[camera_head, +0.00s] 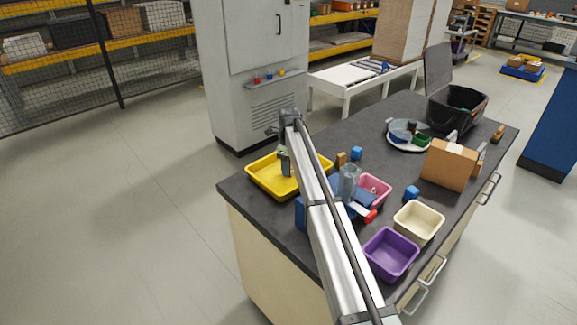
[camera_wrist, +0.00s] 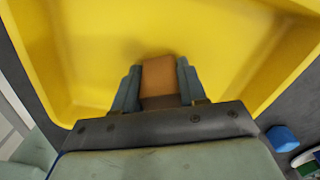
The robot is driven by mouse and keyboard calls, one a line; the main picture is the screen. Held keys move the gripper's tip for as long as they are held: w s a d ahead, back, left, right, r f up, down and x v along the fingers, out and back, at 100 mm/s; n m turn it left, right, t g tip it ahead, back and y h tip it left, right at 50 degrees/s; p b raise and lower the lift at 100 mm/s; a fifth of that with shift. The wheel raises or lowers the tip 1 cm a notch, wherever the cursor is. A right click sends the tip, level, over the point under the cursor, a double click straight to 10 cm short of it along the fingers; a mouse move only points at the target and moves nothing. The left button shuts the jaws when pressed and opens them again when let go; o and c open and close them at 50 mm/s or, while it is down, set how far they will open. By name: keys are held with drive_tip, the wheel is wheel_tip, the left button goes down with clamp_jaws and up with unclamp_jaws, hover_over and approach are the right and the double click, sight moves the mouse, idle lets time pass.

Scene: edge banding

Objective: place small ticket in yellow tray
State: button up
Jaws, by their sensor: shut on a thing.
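The yellow tray (camera_head: 262,179) sits at the left end of the dark worktop in the head view. It fills most of the wrist view (camera_wrist: 90,45). My gripper (camera_wrist: 158,78) is over the tray's inside, with its two fingers shut on a small orange-brown piece, which I take to be the small ticket (camera_wrist: 159,74). In the head view my gripper (camera_head: 284,165) is at the tray, partly covered by my arm, and the ticket cannot be made out there. I cannot tell whether the ticket touches the tray floor.
A pink tray (camera_head: 376,190), a cream tray (camera_head: 419,222) and a purple tray (camera_head: 391,253) stand right of my arm. A cardboard box (camera_head: 449,165), a black crate (camera_head: 458,108) and a plate (camera_head: 408,136) stand farther back. Blue blocks (camera_wrist: 283,138) lie beside the yellow tray and beyond.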

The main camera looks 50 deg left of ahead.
drive_tip(key=o, duration=1)
wheel_tip(320, 180, up, 12)
drive_tip(key=shift+r, duration=0.15)
